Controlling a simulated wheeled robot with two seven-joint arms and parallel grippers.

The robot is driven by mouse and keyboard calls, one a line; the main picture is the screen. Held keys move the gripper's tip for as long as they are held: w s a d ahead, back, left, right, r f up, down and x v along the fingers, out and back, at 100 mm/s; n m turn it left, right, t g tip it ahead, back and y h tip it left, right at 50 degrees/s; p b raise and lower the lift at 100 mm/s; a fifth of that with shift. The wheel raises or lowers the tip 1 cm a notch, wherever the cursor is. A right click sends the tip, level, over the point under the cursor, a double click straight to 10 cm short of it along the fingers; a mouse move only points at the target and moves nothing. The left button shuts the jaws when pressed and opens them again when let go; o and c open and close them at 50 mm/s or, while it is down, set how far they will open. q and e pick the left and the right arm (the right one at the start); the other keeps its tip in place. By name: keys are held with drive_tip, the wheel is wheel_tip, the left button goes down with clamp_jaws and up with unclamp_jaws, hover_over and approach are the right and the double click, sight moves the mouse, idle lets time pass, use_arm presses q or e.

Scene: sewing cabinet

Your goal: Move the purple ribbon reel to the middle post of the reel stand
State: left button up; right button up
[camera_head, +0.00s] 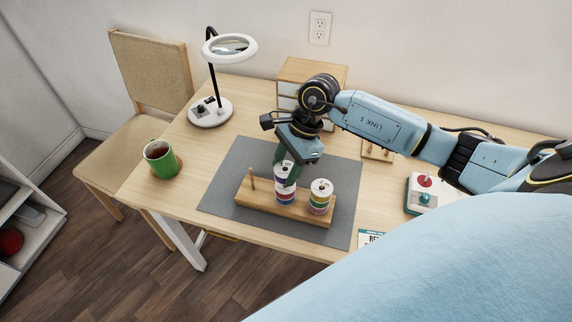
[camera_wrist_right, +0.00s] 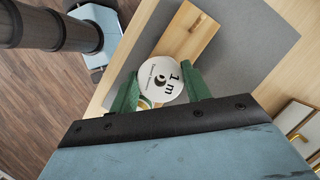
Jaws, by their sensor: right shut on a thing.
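The wooden reel stand (camera_head: 248,199) lies on the grey mat. Its left post (camera_head: 252,177) is bare. A purple ribbon reel (camera_head: 281,180) with a white top is between the fingers of my right gripper (camera_head: 284,164), over the middle of the stand. I cannot tell whether the purple reel touches that one, and the middle post is hidden. In the wrist view the held reel's white top (camera_wrist_right: 161,78) is between the green fingers. Another stack of reels (camera_head: 320,197) stands at the right. My left gripper is not in view.
A green mug (camera_head: 160,160) stands on a coaster at the left. A magnifier lamp (camera_head: 212,112) stands behind it. A small drawer cabinet (camera_head: 310,72) is at the back. The grey mat (camera_head: 235,157) is bare left of the stand.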

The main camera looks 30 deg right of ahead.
drive_tip(key=shift+f+b, duration=1.1)
drive_tip(key=shift+f, duration=0.2)
drive_tip(key=o, duration=1)
drive_tip(key=v, duration=1.3)
drive_tip(key=shift+d+r, duration=0.1)
drive_tip(key=shift+r, duration=0.15)
drive_tip(key=shift+f, duration=0.1)
